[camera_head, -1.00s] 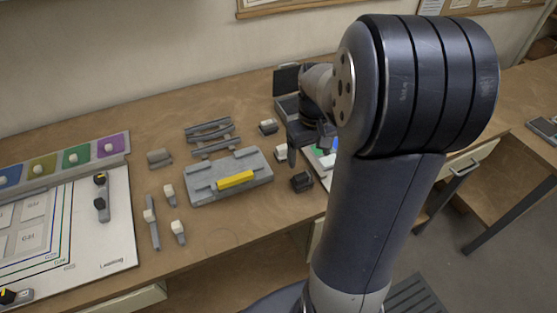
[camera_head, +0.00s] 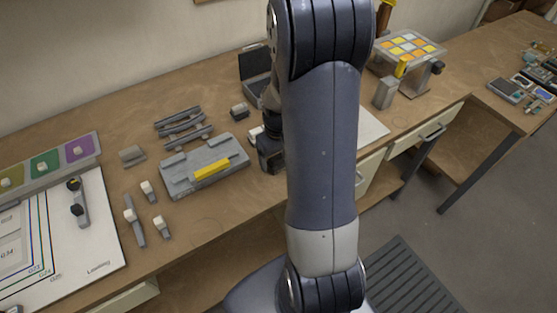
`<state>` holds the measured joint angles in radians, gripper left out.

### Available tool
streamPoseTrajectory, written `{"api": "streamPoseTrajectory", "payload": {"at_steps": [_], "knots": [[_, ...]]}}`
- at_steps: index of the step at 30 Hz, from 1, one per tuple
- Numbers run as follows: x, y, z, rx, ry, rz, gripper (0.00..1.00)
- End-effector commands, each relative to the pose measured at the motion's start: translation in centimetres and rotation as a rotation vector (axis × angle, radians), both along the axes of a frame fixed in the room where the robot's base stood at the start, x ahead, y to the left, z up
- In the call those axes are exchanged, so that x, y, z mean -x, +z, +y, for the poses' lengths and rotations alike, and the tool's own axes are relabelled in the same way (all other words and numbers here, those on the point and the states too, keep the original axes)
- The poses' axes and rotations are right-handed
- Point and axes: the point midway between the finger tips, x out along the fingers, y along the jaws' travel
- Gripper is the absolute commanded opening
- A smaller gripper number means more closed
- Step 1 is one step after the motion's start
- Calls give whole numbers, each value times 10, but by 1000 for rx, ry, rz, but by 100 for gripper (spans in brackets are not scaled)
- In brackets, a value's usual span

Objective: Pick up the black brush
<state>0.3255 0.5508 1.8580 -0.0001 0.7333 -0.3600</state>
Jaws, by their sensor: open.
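My gripper (camera_head: 270,140) hangs at the end of my arm, right of the grey fixture, low over the bench. It is open. Its fingertips are small and dark and partly merge with a dark block-like shape (camera_head: 272,163) just below. I cannot tell whether they touch. I cannot clearly make out a black brush. A slim grey tool with dark knobs (camera_head: 77,208) lies on the white board at the left, well away from my gripper. My arm hides part of the bench to the right of the gripper.
A grey fixture (camera_head: 178,180) holding a yellow bar (camera_head: 212,169) is left of my gripper. Grey rails (camera_head: 183,128) lie behind it and several small white-topped pieces (camera_head: 134,218) to its left. A stand with a coloured grid (camera_head: 408,44) is at the back right.

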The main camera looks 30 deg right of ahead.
Motion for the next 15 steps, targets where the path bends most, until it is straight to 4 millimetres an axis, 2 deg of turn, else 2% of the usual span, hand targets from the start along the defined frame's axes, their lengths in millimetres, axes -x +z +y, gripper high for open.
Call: {"api": "streamPoseTrajectory", "payload": {"at_steps": [9,15], "knots": [[0,-5,0,0,0,-1,78],[0,-5,0,0,0,-1,63]]}}
